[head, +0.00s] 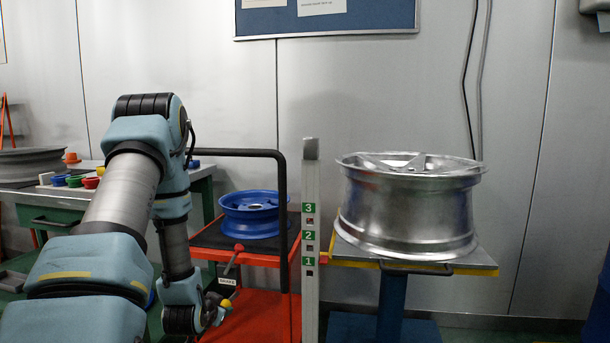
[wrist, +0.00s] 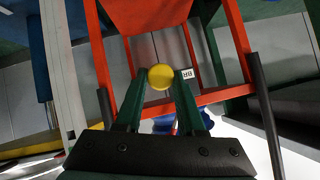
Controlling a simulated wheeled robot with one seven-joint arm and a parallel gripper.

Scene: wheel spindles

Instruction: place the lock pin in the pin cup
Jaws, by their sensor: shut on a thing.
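The lock pin shows as a round yellow knob (wrist: 160,77) between the two dark green fingertips of my gripper (wrist: 159,80) in the wrist view. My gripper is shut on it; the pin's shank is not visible. In the head view the yellow knob (head: 226,303) shows at the end of my gripper (head: 220,309), low in front of the red cart and left of the grey post. I cannot tell which thing is the pin cup; small blue, green and red cups (head: 75,181) stand on the bench at the left.
A grey post (head: 310,240) with holes numbered 1 to 3 stands at the middle. A blue wheel (head: 252,214) lies on the red cart (head: 255,310), which has a black handle and a red brake lever (head: 234,260). A silver wheel (head: 408,205) rests on a stand at right.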

